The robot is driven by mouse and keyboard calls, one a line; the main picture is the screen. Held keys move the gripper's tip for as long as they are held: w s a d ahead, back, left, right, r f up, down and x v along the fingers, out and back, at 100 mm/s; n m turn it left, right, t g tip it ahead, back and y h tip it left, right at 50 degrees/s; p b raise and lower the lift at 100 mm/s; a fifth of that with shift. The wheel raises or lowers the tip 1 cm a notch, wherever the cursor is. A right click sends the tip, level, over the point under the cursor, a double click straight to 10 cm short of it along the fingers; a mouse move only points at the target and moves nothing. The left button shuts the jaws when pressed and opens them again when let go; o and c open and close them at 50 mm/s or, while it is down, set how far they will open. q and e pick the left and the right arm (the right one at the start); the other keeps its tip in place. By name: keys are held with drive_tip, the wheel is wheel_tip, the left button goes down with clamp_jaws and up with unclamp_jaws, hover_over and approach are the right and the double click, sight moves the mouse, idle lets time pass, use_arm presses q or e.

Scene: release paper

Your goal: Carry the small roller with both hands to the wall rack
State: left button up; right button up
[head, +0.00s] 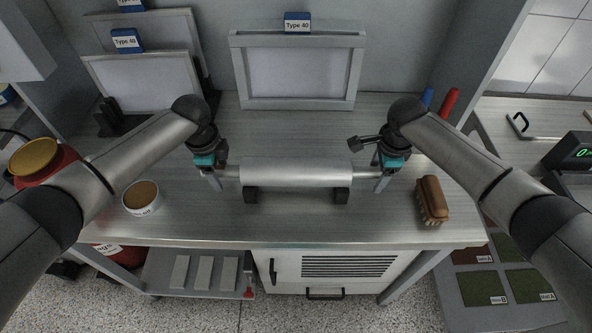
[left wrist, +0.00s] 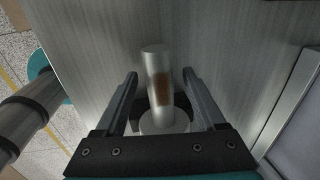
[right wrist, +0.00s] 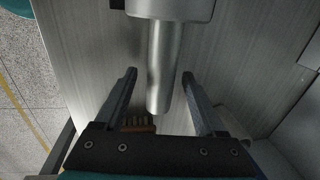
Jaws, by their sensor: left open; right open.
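The small roller (head: 296,172) is a silver cylinder lying level across two dark support blocks near the front of the bench. My left gripper (head: 214,181) is open at the roller's left end. In the left wrist view the thin left shaft (left wrist: 157,75) lies between its spread fingers, with gaps on both sides. My right gripper (head: 381,182) is open at the right end. In the right wrist view the right shaft (right wrist: 160,68) lies between its spread fingers, apart from both. I cannot make out a wall rack for certain.
Framed panels with "Type 40" labels stand at the back, one in the middle (head: 297,104) and others at left. A round tin (head: 141,199) sits front left, a brown brush (head: 432,201) front right. Bare bench (head: 290,130) lies behind the roller.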

use_arm(q)
clamp_jaws()
use_arm(e)
clamp_jaws()
idle(1.0)
use_arm(q)
drive_tip(key=shift+r, duration=0.1)
use_arm(e)
drive_tip(key=shift+w+r, duration=0.1)
